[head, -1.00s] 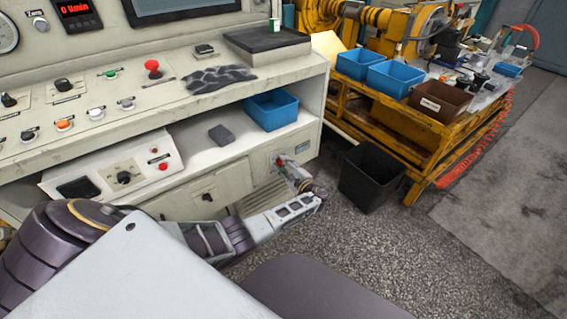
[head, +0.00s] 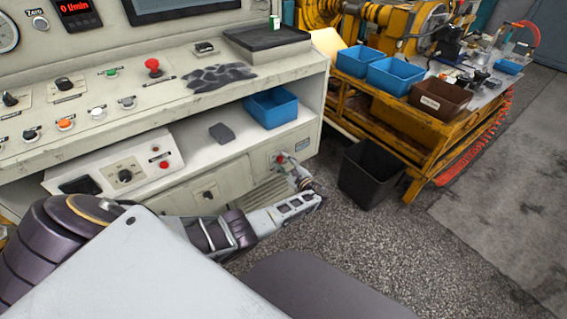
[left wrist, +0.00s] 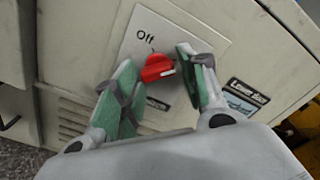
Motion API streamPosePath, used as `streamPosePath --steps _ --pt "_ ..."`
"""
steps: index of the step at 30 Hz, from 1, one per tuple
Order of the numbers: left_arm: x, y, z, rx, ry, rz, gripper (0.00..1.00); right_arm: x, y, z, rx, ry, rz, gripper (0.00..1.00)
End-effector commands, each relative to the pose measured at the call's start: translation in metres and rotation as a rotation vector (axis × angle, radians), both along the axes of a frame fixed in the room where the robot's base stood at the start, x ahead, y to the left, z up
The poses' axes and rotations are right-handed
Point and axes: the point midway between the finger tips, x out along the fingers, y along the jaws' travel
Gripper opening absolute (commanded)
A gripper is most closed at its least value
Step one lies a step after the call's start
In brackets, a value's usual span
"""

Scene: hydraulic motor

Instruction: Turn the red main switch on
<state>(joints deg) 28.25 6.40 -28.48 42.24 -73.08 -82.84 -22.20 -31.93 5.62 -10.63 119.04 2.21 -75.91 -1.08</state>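The red main switch (left wrist: 157,68) sits on a pale plate on the cabinet front, below a printed "Off" label. In the head view the switch (head: 280,158) is a small red spot on the lower right of the cabinet. My left gripper (left wrist: 158,62) is in front of it, with its two green-padded fingers apart on either side of the knob. In the head view the left gripper (head: 301,178) is small and partly hidden. My right gripper is out of view.
The console (head: 130,120) with a red mushroom button (head: 153,66) rises above. A black bin (head: 370,174) stands on the floor to the right, near a yellow workbench (head: 400,125) with blue bins. A blue bin (head: 270,108) sits on the cabinet shelf.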

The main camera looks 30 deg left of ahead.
Motion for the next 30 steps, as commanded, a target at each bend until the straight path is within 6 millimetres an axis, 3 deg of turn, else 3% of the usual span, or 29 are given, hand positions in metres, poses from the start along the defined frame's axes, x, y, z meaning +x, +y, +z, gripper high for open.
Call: streamPosePath --steps 17,30 --pt "-0.003 -0.006 0.001 0.001 -0.002 0.001 0.54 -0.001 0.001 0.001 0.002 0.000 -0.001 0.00" --pt "-0.024 -0.056 0.000 0.000 -0.001 0.001 0.54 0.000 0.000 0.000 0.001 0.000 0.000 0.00"
